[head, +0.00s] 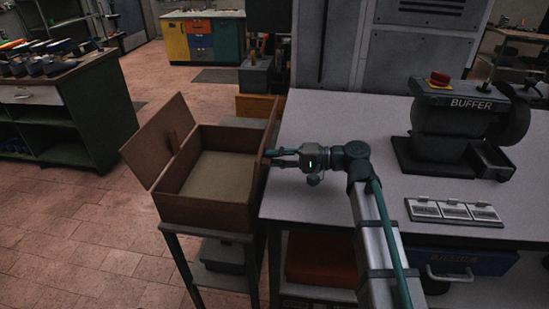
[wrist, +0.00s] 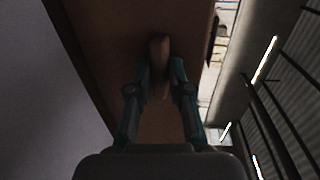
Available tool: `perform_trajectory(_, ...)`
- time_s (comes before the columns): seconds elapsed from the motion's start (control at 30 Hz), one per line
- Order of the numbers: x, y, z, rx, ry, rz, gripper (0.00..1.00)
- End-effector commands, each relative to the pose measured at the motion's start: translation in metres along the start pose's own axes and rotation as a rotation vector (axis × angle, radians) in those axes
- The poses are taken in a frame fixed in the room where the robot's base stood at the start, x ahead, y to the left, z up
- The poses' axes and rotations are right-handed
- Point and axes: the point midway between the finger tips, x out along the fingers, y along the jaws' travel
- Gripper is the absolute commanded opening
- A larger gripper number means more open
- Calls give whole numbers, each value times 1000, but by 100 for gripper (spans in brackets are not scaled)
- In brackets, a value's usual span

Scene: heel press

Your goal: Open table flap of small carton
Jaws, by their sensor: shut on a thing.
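The small brown carton (head: 208,212) stands on a small stand at the left of the table, with its top open. Its left flap (head: 150,143) leans outward to the left and has a small tab (head: 173,143) on it. The table flap (head: 269,130) stands raised on the carton's right side, seen nearly edge-on. My gripper (head: 268,157) reaches left over the table's edge to this flap. In the wrist view my fingers are shut on the brown tab (wrist: 159,52) of the table flap (wrist: 110,35). The flap's far face is hidden there.
The pale table (head: 320,120) carries a buffer machine (head: 455,120) and a labelled tray (head: 455,211) at the right. A grey cabinet (head: 400,50) rises behind it. A green workbench (head: 75,115) stands at the far left. Floor is free left of the carton.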

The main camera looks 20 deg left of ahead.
Motion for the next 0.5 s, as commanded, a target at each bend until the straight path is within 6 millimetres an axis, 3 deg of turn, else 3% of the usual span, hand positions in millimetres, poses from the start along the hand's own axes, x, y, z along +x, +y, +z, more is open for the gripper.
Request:
perform_trajectory(0.07, 1, 8, 2, 1, -5, 18, 0)
perform_trajectory(0.1, 1, 8, 3, 1, -5, 18, 23)
perform_trajectory(0.2, 1, 7, 3, 1, -6, 17, 39)
perform_trajectory(0.5, 0, 5, 2, 1, -3, 13, 42)
